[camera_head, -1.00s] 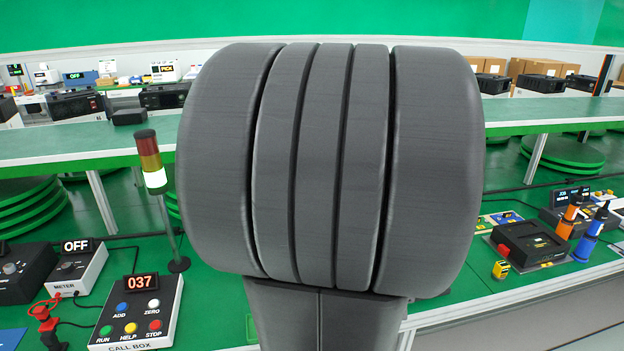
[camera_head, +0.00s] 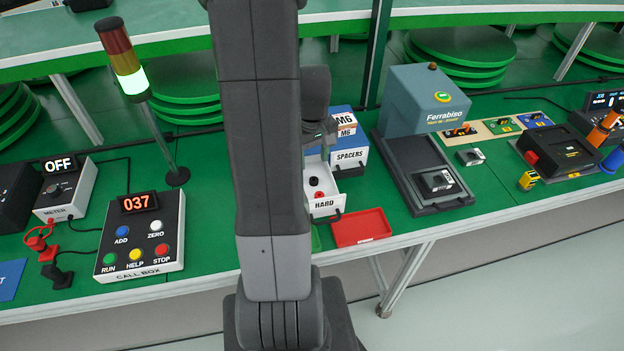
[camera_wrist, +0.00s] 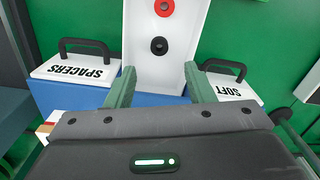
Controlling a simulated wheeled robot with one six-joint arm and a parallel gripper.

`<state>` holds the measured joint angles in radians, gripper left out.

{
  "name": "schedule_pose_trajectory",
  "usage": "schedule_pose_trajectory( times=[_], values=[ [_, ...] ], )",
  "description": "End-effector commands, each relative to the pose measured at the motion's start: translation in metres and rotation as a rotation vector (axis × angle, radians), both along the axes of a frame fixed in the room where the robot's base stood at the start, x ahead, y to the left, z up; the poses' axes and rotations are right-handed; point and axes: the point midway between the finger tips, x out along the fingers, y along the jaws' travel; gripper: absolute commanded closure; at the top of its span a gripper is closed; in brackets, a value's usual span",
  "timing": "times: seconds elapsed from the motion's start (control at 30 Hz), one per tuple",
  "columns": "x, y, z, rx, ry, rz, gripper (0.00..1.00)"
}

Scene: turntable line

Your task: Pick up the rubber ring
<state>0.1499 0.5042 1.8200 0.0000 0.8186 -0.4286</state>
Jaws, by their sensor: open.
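A black ring (camera_wrist: 158,45) and a red ring (camera_wrist: 164,8) lie apart in a white open drawer (camera_wrist: 185,40). In the head view, the black ring (camera_head: 314,181) lies behind the red ring (camera_head: 319,195), near the drawer's HARD front (camera_head: 325,205). I cannot tell which one the task means by the rubber ring. My gripper (camera_wrist: 162,80) is open and empty, its two green-grey fingers pointing toward the drawer, with the black ring ahead between their lines. In the head view my arm hides most of the gripper.
Shut drawers marked SPACERS (camera_wrist: 78,68) and SOFT (camera_wrist: 232,88), with dark handles, flank the open one. A red tray (camera_head: 361,228) lies at the bench front. A grey-blue Ferrabiso machine (camera_head: 420,95) stands right; a call box (camera_head: 142,235) and signal lamp (camera_head: 122,55) stand left.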

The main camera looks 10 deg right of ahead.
Motion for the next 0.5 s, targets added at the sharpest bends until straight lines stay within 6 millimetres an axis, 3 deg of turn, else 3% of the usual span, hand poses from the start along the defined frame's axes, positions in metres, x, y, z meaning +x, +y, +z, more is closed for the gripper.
schedule_pose_trajectory(
  times=[0.27, 0.5],
  values=[
    [-0.001, 0.0, -0.019, 0.001, 0.001, 0.0, 0.51],
    [-0.006, -0.002, -0.048, 0.0, 0.003, -0.001, 0.51]
  ],
)
